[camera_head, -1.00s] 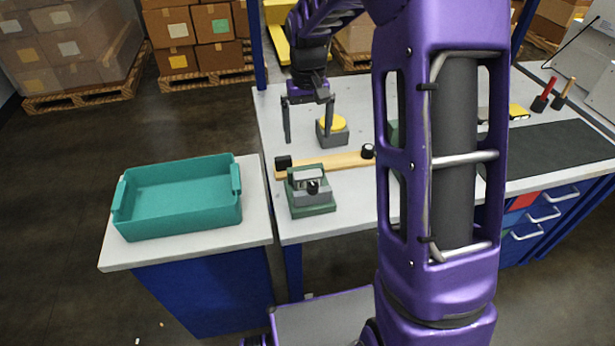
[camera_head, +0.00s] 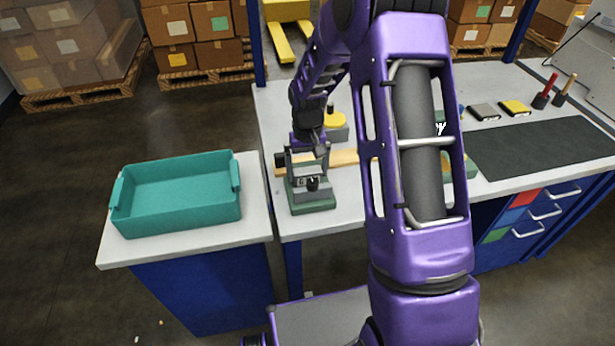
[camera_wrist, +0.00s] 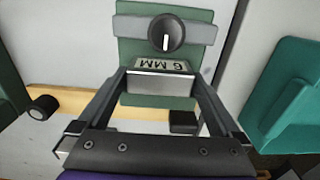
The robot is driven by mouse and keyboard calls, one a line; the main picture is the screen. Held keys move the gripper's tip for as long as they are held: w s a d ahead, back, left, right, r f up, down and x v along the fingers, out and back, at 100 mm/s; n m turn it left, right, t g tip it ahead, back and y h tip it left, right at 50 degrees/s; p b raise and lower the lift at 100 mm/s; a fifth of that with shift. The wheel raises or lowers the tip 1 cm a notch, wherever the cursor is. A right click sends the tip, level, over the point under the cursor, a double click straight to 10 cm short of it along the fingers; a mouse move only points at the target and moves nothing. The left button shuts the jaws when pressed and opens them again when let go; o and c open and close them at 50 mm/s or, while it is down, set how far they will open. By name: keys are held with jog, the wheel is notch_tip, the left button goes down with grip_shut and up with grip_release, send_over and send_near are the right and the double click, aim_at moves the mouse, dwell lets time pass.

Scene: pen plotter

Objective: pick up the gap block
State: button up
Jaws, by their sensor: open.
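The gap block is a small silver block (camera_wrist: 160,84) with a "6 MM" label on top. It sits on a green stand (camera_wrist: 160,102) with a grey crossbar and a black knob (camera_wrist: 165,33). The stand (camera_head: 314,205) is near the left front edge of the worktable in the head view. My gripper (camera_head: 306,172) is low over the stand. In the wrist view the fingers of my gripper (camera_wrist: 160,76) are spread, one at each side of the block. I cannot tell whether they touch it.
A wooden bar (camera_head: 344,158) lies just behind the stand. A yellow-topped grey block (camera_head: 336,121) stands farther back. An empty teal bin (camera_head: 178,195) is on the side table to the left. A dark mat (camera_head: 550,147) covers the table's right part.

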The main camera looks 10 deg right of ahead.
jog(key=shift+f, duration=0.3)
jog(key=c, duration=1.1)
jog(key=shift+r, duration=0.1)
jog(key=shift+c, duration=0.5)
jog(key=shift+r, duration=0.1)
